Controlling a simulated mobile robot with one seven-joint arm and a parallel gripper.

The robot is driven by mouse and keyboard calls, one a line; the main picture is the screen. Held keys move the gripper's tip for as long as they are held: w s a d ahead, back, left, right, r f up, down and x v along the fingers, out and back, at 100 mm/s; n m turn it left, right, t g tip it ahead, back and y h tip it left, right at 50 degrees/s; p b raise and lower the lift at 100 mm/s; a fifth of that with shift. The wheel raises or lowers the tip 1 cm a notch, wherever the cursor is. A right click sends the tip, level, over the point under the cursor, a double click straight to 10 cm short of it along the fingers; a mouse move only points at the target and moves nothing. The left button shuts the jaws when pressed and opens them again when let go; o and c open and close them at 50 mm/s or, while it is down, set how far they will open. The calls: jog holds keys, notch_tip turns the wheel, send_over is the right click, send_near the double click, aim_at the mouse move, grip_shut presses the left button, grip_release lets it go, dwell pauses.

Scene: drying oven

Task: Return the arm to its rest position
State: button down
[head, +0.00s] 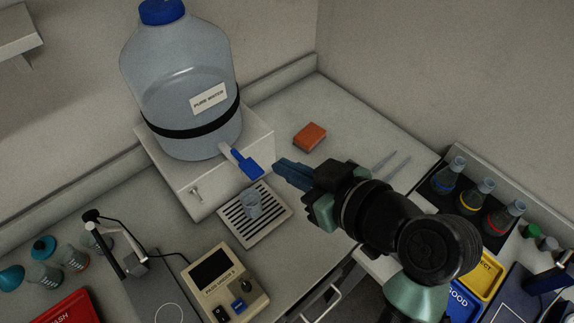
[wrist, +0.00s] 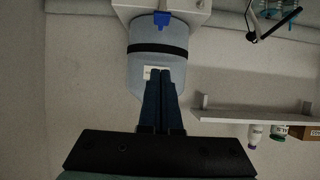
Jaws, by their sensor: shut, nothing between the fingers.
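My gripper (head: 280,170) is shut and empty, with its blue fingers pointing left in the head view. It is just right of the blue tap lever (head: 247,165) on the water dispenser; I cannot tell whether they touch. In the wrist view my gripper (wrist: 163,72) shows its fingers closed together. The large "PURE WATER" jug (head: 180,95) with a blue cap stands on a white box (head: 190,187). A small clear beaker (head: 250,205) stands on the slatted drip tray (head: 279,227) below the tap lever. In the wrist view the jug (wrist: 143,35) appears upside down.
An orange sponge (head: 310,136) lies behind my gripper. Several flasks (head: 480,193) stand in a dark rack at right. A beige meter (head: 253,298) and a stand (head: 130,252) are at front left. A yellow bin (head: 488,270) is near my arm. A wall shelf (wrist: 255,117) shows in the wrist view.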

jog(key=shift+s, duration=0.1)
jog(key=w+r+m+t+h, duration=0.25)
jog(key=r+t, duration=0.25)
jog(key=r, duration=0.7)
jog(key=w+r+m+t+h, duration=0.2)
jog(key=w+r+t, duration=0.2)
jog(key=r, duration=0.7)
jog(key=s+a+r+m+t+h, duration=0.1)
jog(key=s+r+t, duration=0.3)
jog(key=r, duration=0.5)
jog(key=s+a+r+m+t+h, duration=0.1)
jog(key=s+r+t, duration=0.3)
jog(key=r, duration=0.5)
jog(key=shift+s+a+r+m+h, duration=0.35)
jog(key=shift+s+a+h, duration=0.15)
jog(key=shift+s, duration=0.45)
jog(key=shift+f, duration=0.1)
